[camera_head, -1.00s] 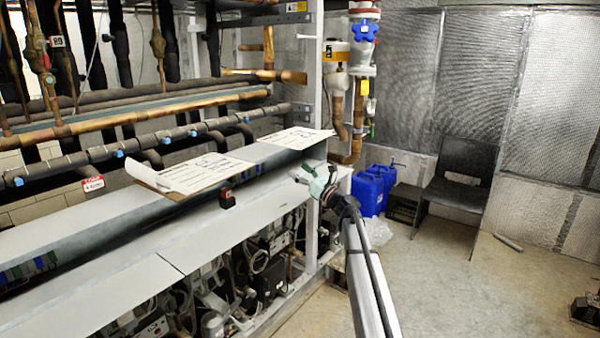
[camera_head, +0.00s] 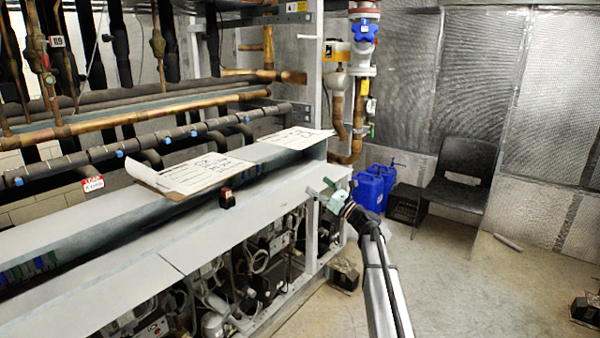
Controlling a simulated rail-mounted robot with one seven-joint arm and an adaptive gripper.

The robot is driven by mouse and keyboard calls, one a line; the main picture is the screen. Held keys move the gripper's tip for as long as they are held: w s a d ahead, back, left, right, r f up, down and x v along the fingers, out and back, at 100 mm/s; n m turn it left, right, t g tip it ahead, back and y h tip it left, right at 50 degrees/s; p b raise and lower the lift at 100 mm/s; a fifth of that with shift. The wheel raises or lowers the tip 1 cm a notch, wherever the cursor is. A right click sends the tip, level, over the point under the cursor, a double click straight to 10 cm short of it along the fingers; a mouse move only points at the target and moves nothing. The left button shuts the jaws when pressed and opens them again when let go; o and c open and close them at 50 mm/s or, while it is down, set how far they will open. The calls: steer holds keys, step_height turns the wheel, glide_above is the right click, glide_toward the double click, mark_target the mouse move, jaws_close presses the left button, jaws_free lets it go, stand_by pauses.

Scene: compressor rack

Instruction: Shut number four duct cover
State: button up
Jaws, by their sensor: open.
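A long grey duct (camera_head: 120,232) runs along the top of the rack, with its channel open and coloured wires inside at the left. Flat grey cover panels lie along its front side; a seam divides a near panel (camera_head: 90,288) from a far panel (camera_head: 255,212). I cannot read any number showing which cover is number four. My gripper (camera_head: 320,188) is open and empty at the far panel's right end, close to its front edge. I cannot tell whether it touches the panel. The fingers are small and pale green.
Papers (camera_head: 200,176) lie across the duct, and a small black-and-red device (camera_head: 227,198) sits by the channel. Pipes (camera_head: 150,115) run behind. Blue canisters (camera_head: 368,190) and a black chair (camera_head: 460,175) stand beyond. Floor at the right is mostly clear.

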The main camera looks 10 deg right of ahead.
steer(key=v, duration=0.3)
steer(key=shift+s+d+f, duration=0.1)
steer(key=shift+s+d, duration=0.05)
